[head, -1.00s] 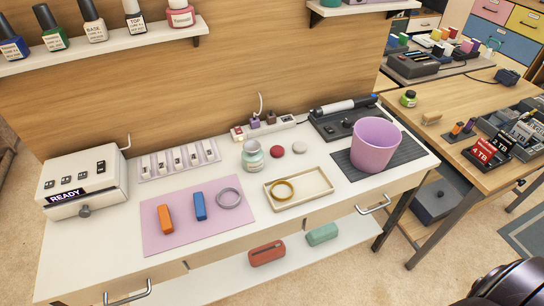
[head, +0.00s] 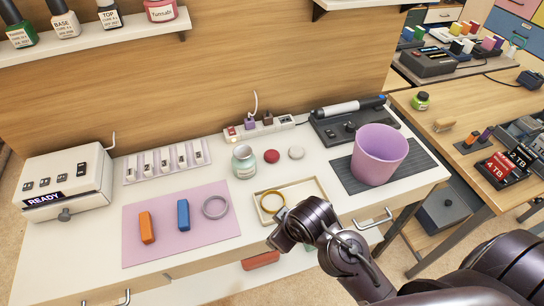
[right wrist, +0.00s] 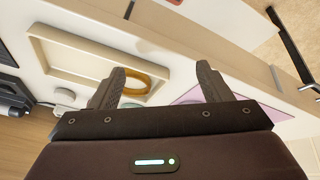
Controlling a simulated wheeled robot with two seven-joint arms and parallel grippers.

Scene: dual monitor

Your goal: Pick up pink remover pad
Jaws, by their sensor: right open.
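No pad in the head view is clearly pink. A small round dark-red pad (head: 271,156) lies flat on the white desk, between a glass jar (head: 244,161) and a pale round pad (head: 296,152). My right gripper (right wrist: 160,84) is open and empty in the right wrist view, fingers spread, with the tray and gold ring beyond them. In the head view my dark right arm reaches in from the lower right, and its end is over the front of the tray, in front of the pads. My left gripper is not in view.
The cream tray (head: 318,188) holds a gold ring (head: 272,202). A pink mat (head: 180,250) carries an orange block, a blue block and a grey ring. A lilac bin (head: 379,155) stands at the right. A power strip (head: 259,126) lies behind the pads.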

